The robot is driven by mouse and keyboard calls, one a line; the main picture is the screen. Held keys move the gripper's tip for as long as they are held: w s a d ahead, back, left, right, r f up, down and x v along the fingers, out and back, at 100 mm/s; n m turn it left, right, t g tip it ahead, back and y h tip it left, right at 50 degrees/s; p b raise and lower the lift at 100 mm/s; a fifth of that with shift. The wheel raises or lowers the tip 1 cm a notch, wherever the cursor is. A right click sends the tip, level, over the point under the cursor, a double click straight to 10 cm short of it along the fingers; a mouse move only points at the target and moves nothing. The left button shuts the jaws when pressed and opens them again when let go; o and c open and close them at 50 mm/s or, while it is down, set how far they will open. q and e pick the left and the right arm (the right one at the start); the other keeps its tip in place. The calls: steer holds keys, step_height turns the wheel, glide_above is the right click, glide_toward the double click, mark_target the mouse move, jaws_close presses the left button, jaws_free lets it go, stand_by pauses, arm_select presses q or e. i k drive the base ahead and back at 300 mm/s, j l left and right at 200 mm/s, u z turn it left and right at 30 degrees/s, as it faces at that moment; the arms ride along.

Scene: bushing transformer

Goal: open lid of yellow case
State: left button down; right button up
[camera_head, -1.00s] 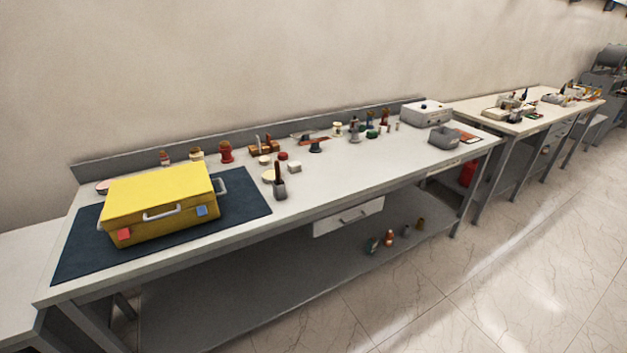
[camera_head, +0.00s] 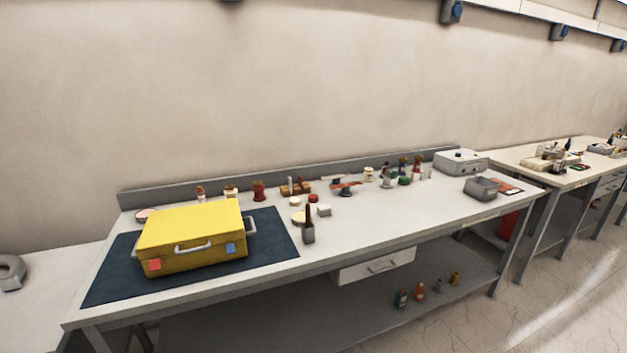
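The yellow case (camera_head: 195,237) lies on a dark blue mat (camera_head: 275,238) at the left end of the long workbench. Its lid is closed. A light handle (camera_head: 193,247) is on its front, between a red latch (camera_head: 155,265) and a blue latch (camera_head: 230,248). Another handle shows on its right side. Neither of my grippers is in view.
The workbench (camera_head: 345,228) has small bottles and parts along its back. A brush-like tool in a grey holder (camera_head: 308,232) stands right of the mat. A grey-white box (camera_head: 461,163) is at the far right end. A lower shelf holds several small bottles.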

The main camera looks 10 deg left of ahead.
mark_target(180, 230)
steer(key=u, duration=1.2)
steer(key=k+l, duration=0.15)
steer(key=l, duration=0.2)
steer(key=k+l+z, duration=0.1)
steer(key=l, duration=0.3)
